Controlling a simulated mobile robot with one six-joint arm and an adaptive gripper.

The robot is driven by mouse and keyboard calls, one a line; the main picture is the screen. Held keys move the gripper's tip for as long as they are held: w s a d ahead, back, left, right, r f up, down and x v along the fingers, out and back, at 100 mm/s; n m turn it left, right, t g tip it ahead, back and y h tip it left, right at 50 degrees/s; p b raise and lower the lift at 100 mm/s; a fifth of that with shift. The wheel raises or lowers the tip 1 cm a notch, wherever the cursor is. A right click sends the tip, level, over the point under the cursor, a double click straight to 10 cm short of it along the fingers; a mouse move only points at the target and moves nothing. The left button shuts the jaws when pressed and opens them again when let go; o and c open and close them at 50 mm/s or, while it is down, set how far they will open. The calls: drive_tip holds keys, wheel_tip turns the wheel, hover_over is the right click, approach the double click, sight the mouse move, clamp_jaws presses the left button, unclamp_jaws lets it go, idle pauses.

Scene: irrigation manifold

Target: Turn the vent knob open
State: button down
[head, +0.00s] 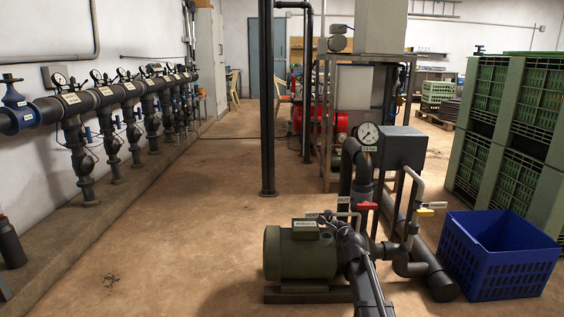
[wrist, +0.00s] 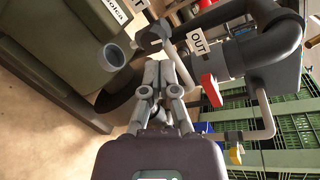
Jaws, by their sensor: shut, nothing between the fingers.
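My gripper (wrist: 165,58) is shut and empty in the wrist view, its fingers pointing up the picture. A red handle (wrist: 211,90) sits to the right, by the OUT label (wrist: 199,41). In the head view the red handle (head: 367,206) is on the pump's pipework.
The green pump motor (head: 300,252) stands at front centre. A yellow handle (head: 425,212) and a pressure gauge (head: 367,133) are on the pipework. A blue crate (head: 500,270) is at right. A valve manifold (head: 110,95) runs along the left wall.

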drive_tip(key=shift+w, duration=0.15)
drive_tip(key=w, duration=0.6)
drive_tip(key=shift+w, duration=0.35)
drive_tip(key=shift+f, duration=0.15)
idle(0.8)
drive_tip(key=shift+d+f+b, duration=0.25)
drive_tip(key=shift+d+b, duration=0.15)
drive_tip(key=shift+d, duration=0.2)
idle(0.4)
drive_tip(key=shift+d+f+b, duration=0.35)
drive_tip(key=shift+d, duration=0.05)
idle(0.6)
drive_tip(key=shift+d+r, duration=0.25)
drive_tip(key=shift+d, duration=0.05)
idle(0.6)
approach(338, 215)
drive_tip(key=shift+s+a, duration=0.1)
drive_tip(key=shift+a, duration=1)
